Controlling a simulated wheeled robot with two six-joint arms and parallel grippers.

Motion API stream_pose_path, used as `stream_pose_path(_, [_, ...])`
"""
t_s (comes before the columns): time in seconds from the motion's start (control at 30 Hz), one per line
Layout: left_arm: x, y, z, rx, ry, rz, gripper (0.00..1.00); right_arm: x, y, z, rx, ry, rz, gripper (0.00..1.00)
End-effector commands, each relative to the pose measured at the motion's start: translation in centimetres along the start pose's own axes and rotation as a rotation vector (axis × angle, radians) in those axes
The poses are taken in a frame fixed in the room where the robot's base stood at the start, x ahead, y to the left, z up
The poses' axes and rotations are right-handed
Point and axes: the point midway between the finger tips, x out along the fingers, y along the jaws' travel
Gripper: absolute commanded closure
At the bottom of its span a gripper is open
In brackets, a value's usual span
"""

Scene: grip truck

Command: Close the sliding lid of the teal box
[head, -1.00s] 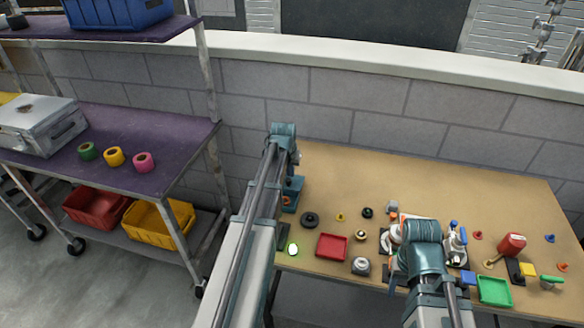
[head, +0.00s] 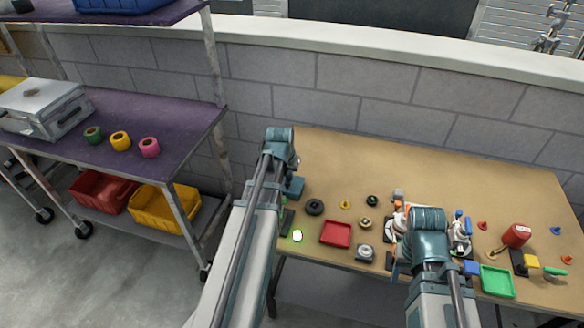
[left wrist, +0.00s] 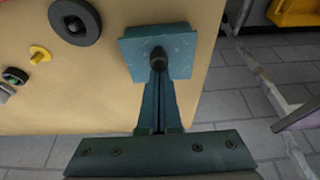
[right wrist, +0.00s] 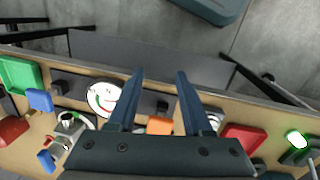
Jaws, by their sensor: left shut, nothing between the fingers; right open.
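The teal box (head: 294,187) sits at the table's left end, partly behind my left arm in the head view. My right gripper (right wrist: 158,72) is open and empty above the table's front edge.
A black wheel (head: 314,207), a red tray (head: 336,233) and a glowing green-white disc (head: 297,235) lie near the box. A red can (head: 516,235) and green tray (head: 497,281) are on the right. The table's back is clear. A purple-topped cart (head: 160,120) stands left.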

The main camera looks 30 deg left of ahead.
Motion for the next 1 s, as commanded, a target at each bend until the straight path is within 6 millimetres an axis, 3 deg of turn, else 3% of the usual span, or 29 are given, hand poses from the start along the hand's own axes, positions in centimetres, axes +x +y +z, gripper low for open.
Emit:
stream_pose_path(0.43, [0.1, 0.1, 0.2, 0.001, -0.017, 0.0, 1.0, 0.1, 0.0, 0.0, 0.0, 0.0, 0.0, 0.5])
stream_pose_path(0.77, [1.4, 0.4, -4.1, 0.002, -0.007, 0.0, 1.0, -0.2, 0.0, 0.0, 0.0, 0.0, 0.0, 0.5])
stream_pose_path(0.8, [-0.2, 0.4, -3.7, 0.001, -0.007, 0.0, 1.0, -1.5, 0.1, 0.1, 0.0, 0.0, 0.0, 0.5])
stream_pose_path(1.0, [-3.5, 0.4, -3.7, 0.001, -0.006, 0.0, 1.0, -4.6, 0.4, 0.3, 0.0, 0.0, 0.0, 0.5])
